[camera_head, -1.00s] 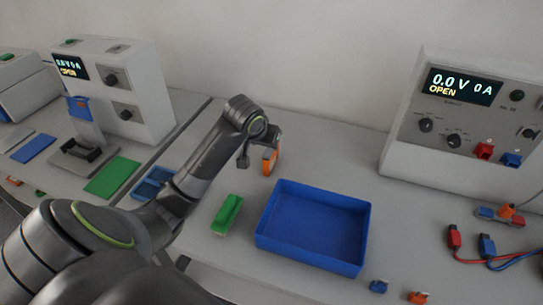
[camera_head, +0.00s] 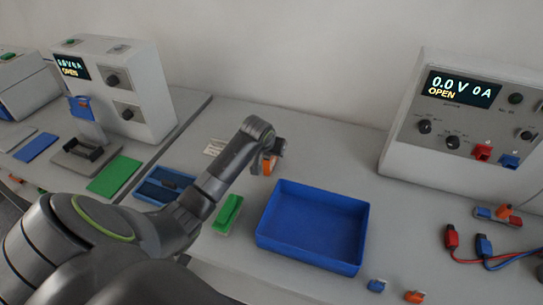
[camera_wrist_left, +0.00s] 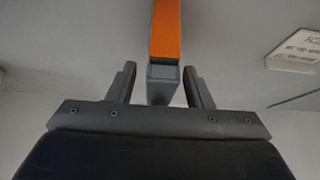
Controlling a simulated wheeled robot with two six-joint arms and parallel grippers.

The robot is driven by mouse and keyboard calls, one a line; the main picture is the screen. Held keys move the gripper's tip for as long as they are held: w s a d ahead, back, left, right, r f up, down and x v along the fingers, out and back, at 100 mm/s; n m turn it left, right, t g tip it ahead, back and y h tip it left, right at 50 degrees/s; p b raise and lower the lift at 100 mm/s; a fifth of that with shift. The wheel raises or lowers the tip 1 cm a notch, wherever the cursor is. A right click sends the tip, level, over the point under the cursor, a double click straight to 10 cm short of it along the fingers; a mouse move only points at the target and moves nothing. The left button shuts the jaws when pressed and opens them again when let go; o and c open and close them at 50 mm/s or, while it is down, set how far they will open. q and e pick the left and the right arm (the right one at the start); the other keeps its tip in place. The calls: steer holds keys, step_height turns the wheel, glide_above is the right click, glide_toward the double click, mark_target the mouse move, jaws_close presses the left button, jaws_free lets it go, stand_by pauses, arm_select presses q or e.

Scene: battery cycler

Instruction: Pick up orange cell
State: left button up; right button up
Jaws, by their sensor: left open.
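The orange cell (camera_head: 267,168) stands on the bench behind the blue bin, partly hidden by my left gripper (camera_head: 272,155). In the left wrist view, the orange cell (camera_wrist_left: 166,32) runs from the top edge down to a grey end piece. My left gripper is open there (camera_wrist_left: 160,78), with one finger on each side of the grey end. Small gaps show between the fingers and the cell. My right gripper is not in view.
An empty blue bin (camera_head: 277,248) sits in front of the cell, beside a green block (camera_head: 228,212). A smaller blue tray (camera_head: 147,190) lies to the left. A power supply with a display (camera_head: 464,88) stands at the right. A white label (camera_head: 214,147) lies behind my arm.

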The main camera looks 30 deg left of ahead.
arm_select(q)
steer(key=shift+w+f, duration=0.15)
steer(key=shift+f, duration=0.15)
jaws_close()
steer(key=shift+r, duration=0.1)
